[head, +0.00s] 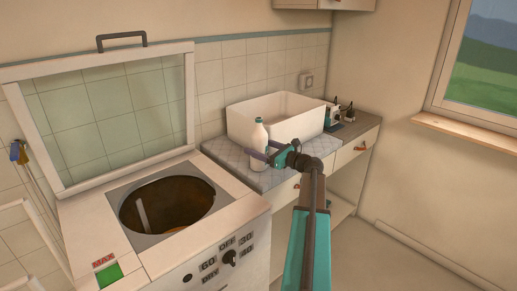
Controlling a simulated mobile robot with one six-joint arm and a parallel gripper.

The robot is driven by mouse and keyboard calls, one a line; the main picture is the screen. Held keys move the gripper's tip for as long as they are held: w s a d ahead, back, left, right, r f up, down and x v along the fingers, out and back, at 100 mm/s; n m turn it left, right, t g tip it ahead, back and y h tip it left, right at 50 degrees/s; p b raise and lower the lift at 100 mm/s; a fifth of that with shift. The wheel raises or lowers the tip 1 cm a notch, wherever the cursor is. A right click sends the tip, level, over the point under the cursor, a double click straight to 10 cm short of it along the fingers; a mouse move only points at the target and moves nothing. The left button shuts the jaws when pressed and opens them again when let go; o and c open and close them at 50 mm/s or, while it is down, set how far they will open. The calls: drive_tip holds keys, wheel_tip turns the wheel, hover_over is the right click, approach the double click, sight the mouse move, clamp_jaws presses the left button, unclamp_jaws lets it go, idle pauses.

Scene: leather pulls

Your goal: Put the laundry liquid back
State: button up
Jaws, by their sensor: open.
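A white bottle (260,132), which looks like the laundry liquid, stands upright on the tiled counter in front of the white sink. My gripper (257,150) reaches in from the right at the bottle's lower half. Its jaws are open. One dark finger crosses in front of the bottle and the other meets its right edge, seemingly passing behind it. The bottle appears to be between the fingers; I cannot tell whether either touches it.
The white sink (253,119) stands close behind the bottle. Small dark bottles (346,112) stand right of it. A top-loading washer (238,212) with its glass lid (112,110) raised is at the left. The counter (223,152) is clear left of the bottle.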

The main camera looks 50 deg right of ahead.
drive_tip(key=shift+r, duration=0.15)
drive_tip(key=s+d+b, duration=0.1)
drive_tip(key=s+b, duration=0.1)
drive_tip(key=s, duration=1)
drive_tip(key=shift+d, duration=0.25)
drive_tip(key=shift+s, duration=0.1)
idle(0.4)
